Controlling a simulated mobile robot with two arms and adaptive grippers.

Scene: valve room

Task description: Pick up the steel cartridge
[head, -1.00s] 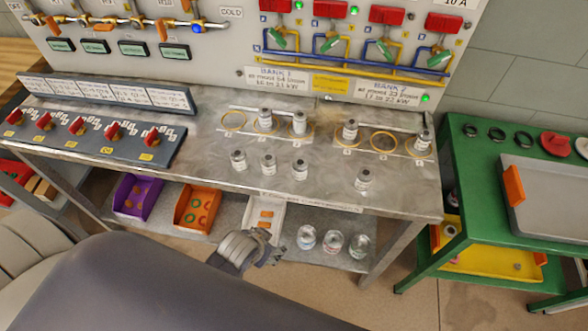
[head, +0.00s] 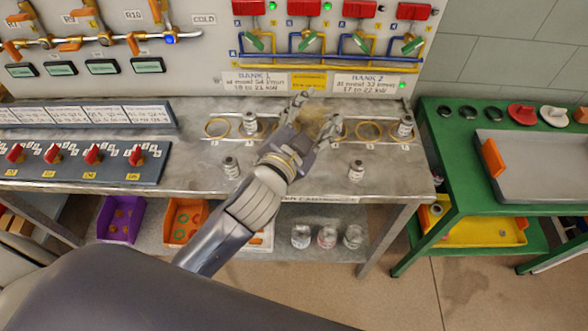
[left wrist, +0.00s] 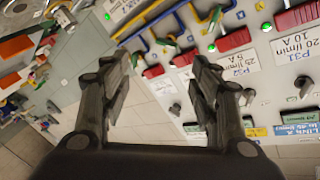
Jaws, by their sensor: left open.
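Small steel cartridges with white labels stand upright on the grey metal bench (head: 200,182). In the head view one cartridge (head: 250,123) stands at the left ring bank and another (head: 405,125) at the far right ring. Nearer the front stand a cartridge (head: 231,167) on the left and a cartridge (head: 356,170) on the right. My left gripper (head: 318,114) is over the middle of the bench, open and empty, and hides part of the bench there. In the left wrist view its open fingers (left wrist: 163,68) point towards the wall panel. My right gripper is not in view.
A sloped panel with red knobs (head: 75,158) takes up the bench's left side. Behind stands the valve wall with red boxes (head: 299,8). A shelf below holds a purple bin (head: 120,218), an orange bin and jars (head: 327,237). A green cart (head: 440,160) stands on the right.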

